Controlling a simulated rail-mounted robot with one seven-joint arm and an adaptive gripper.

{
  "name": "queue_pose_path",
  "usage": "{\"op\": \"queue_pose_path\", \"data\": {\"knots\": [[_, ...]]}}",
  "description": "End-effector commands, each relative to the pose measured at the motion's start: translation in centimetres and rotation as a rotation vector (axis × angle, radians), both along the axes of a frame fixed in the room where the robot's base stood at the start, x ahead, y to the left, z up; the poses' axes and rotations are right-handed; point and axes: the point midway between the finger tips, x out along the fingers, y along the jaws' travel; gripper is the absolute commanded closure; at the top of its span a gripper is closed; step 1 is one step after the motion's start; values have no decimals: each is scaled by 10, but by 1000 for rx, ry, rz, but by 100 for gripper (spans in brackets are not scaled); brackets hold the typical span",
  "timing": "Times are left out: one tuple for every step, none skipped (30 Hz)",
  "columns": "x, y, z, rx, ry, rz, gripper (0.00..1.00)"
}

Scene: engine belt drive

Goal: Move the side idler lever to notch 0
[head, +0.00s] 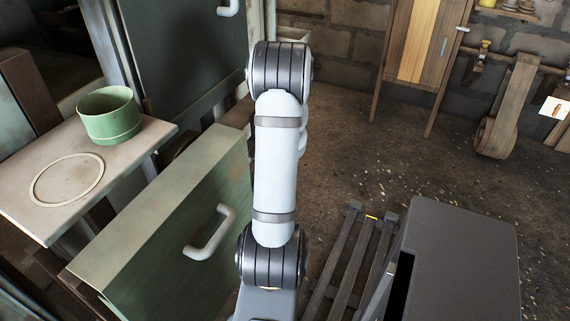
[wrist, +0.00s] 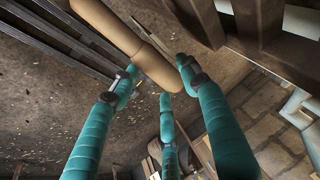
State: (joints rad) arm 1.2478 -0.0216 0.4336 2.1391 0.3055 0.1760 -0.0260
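A tan rounded bar (wrist: 125,38) runs diagonally from the top left to the middle of the wrist view. It looks like a lever handle, but I cannot confirm that it is the side idler lever. My gripper (wrist: 158,76) has teal fingers spread apart, with the bar's rounded end between or just beyond the fingertips. The fingers look open, and I cannot tell whether any fingertip touches the bar. No notches or notch marks can be made out. In the head view my gripper and the lever do not show; my arm stands across the middle.
In the head view, a green cabinet (head: 185,215) with a pale handle stands left of my arm. A side table (head: 135,165) holds a green bowl (head: 109,117). Dark slatted rails (head: 350,260) and a grey box (head: 465,260) lie right.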

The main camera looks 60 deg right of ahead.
Motion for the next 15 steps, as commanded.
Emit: {"op": "queue_pose_path", "data": {"knots": [[0, 0, 0, 0, 0, 1, 50], [0, 0, 0, 0, 1, 2, 49], [0, 0, 0, 1, 1, 2, 46], [0, 0, 0, 0, 1, 3, 44], [0, 0, 0, 0, 1, 3, 44], [0, 0, 0, 0, 1, 3, 44], [0, 0, 0, 0, 1, 3, 44], [0, 0, 0, 0, 2, 4, 44], [0, 0, -1, 0, 2, 4, 44], [0, 0, 0, 0, 2, 4, 44], [0, 0, 0, 0, 2, 4, 44], [0, 0, 0, 0, 2, 4, 44], [0, 1, 1, -1, 1, 4, 44], [0, 1, 3, -2, 1, 5, 44], [0, 2, 7, -3, 0, 4, 44]]}}
